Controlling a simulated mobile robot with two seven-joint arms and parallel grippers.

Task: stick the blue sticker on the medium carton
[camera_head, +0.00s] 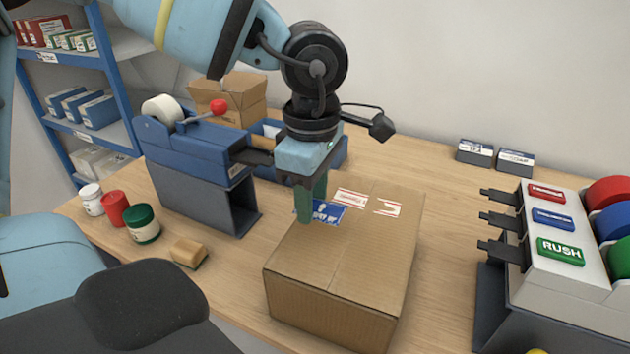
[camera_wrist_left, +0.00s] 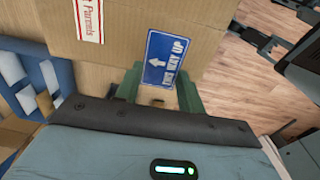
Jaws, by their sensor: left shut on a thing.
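In the left wrist view, the sticker (camera_wrist_left: 166,58) reads "THIS WAY UP" and shows at and beyond the fingertips. The sticker appears to lie against the carton top; whether it is stuck I cannot tell. My right gripper is not in view.
A sticker dispenser (camera_head: 570,290) with red, blue and green labels stands at the right. A blue tape machine (camera_head: 190,150) stands left of the carton. Jars (camera_head: 142,224) and a small wooden block (camera_head: 189,253) lie front left.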

